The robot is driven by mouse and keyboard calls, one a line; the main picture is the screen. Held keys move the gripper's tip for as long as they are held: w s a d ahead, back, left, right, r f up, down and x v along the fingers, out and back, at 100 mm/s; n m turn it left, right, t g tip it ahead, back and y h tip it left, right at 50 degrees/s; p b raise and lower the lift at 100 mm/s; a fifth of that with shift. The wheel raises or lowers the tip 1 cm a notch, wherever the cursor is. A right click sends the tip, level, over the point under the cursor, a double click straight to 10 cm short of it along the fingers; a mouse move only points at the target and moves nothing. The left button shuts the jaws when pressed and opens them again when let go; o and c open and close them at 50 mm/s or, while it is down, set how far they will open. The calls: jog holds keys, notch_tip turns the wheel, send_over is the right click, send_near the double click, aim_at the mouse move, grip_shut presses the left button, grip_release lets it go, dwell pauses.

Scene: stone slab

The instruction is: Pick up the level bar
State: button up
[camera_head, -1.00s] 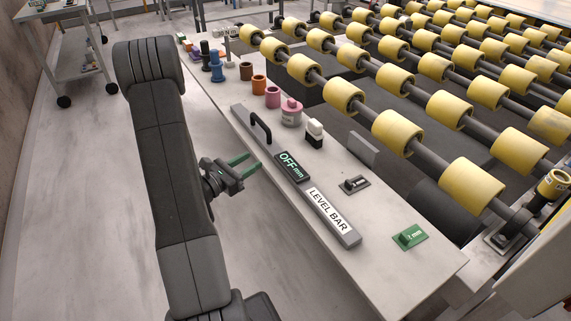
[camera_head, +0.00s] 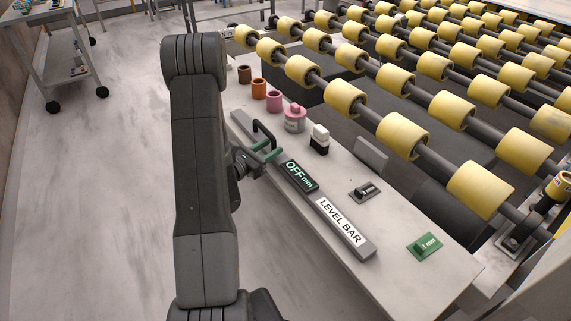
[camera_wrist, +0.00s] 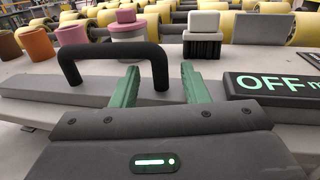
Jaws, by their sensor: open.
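The level bar (camera_head: 341,230) is a long grey bar with a white "LEVEL BAR" label, a black display reading "OFF mm" and a black arched handle. It lies on the pale slab (camera_head: 398,275) along its near edge. The black handle (camera_head: 266,133) stands at the bar's far end and also shows in the wrist view (camera_wrist: 112,51). My gripper (camera_head: 272,152) has green fingers, open and empty, pointing at the handle. In the wrist view my gripper (camera_wrist: 158,75) has its fingertips close to the handle's right part; whether they touch it I cannot tell.
Yellow rollers (camera_head: 402,135) run alongside. Open floor is at left.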

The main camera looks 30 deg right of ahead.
grip_shut()
jog(key=shift+r, duration=0.1)
